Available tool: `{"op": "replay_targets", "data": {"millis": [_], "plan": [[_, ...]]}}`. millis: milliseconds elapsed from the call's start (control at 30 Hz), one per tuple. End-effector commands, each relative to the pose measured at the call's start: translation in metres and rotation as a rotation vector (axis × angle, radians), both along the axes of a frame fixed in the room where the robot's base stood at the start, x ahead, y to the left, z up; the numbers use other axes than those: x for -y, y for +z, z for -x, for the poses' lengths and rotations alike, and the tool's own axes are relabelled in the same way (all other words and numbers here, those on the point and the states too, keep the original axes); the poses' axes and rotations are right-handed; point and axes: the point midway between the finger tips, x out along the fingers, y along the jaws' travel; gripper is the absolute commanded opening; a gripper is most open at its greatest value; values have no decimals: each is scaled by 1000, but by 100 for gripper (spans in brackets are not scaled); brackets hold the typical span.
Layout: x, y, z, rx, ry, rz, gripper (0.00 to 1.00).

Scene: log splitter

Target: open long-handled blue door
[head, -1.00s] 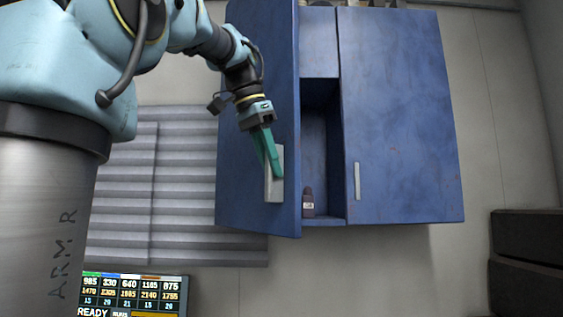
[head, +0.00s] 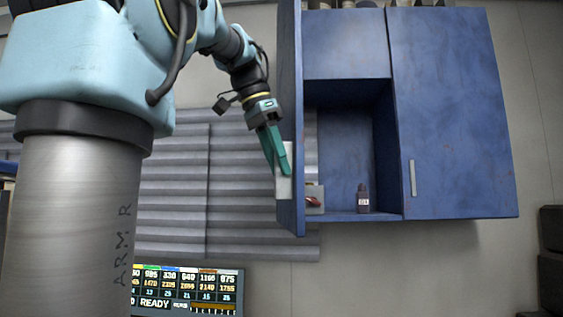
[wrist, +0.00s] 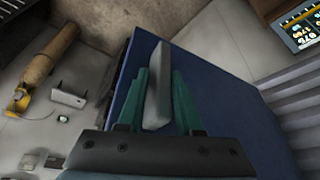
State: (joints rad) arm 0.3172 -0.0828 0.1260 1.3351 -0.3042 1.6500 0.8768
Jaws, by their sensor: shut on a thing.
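The long-handled blue door (head: 290,60) is swung well out from the wall cabinet and is seen nearly edge-on in the head view. Its long pale handle (head: 284,188) is on the door's outer face, low down. My gripper (head: 285,172) has its green fingers shut on this handle. In the wrist view the handle (wrist: 158,85) stands between the two fingers of my gripper (wrist: 160,95), with the blue door (wrist: 215,115) behind it. The fingers hide part of the handle.
The open compartment (head: 345,130) holds a small dark bottle (head: 363,198) and a pale box with something red (head: 314,200). A shut blue door (head: 450,110) with a short handle (head: 412,178) is at the right. A display (head: 188,290) is below.

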Motion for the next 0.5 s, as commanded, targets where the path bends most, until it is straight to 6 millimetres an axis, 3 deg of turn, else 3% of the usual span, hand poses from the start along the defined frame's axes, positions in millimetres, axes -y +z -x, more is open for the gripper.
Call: {"op": "replay_targets", "data": {"millis": [233, 267, 400, 500], "plan": [[-2, 2, -4, 12, 13, 1, 0], [-2, 2, -4, 12, 13, 1, 35], [-2, 2, -4, 11, 11, 1, 51], [-1, 1, -3, 9, 8, 1, 52]]}}
